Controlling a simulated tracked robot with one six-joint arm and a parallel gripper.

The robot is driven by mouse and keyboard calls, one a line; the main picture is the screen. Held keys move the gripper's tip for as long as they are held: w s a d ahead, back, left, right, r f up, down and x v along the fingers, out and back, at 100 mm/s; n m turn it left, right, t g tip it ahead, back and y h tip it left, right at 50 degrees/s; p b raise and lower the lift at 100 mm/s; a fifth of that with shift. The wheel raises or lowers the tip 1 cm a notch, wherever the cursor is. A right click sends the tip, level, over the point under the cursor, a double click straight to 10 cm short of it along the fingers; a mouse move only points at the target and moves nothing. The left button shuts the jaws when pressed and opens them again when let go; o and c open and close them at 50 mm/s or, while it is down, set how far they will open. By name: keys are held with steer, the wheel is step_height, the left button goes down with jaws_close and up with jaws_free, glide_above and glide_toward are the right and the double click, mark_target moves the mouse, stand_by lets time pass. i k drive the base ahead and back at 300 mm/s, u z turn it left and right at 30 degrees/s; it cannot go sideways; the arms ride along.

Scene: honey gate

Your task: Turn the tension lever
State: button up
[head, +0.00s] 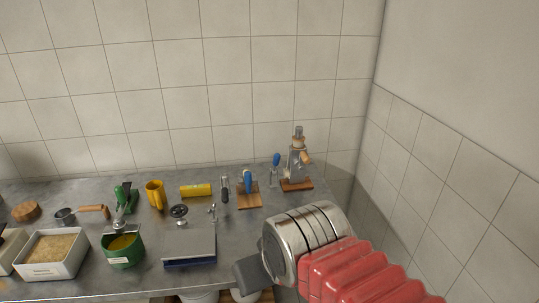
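I cannot tell for sure which part is the tension lever. A grey metal device with a wooden knob (297,158) stands upright on a small wooden base at the back right of the counter. Left of it, a blue-handled clamp-like tool (248,182) stands on a wooden board. Another small blue-handled piece (276,165) stands between them. My gripper (250,272) shows only as a dark grey part at the end of my arm, in front of the counter's right part and apart from these tools. Its fingertips are not clear.
On the grey counter (135,285) are a green pot (122,250), a white tub (50,272), a flat scale-like plate (190,245), a yellow mug (154,195), a yellow block (196,190) and a green tool (124,195). Tiled walls close the back and right.

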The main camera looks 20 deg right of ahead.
mark_target(276, 159)
steer(key=i, duration=0.85)
steer(key=z, duration=0.05)
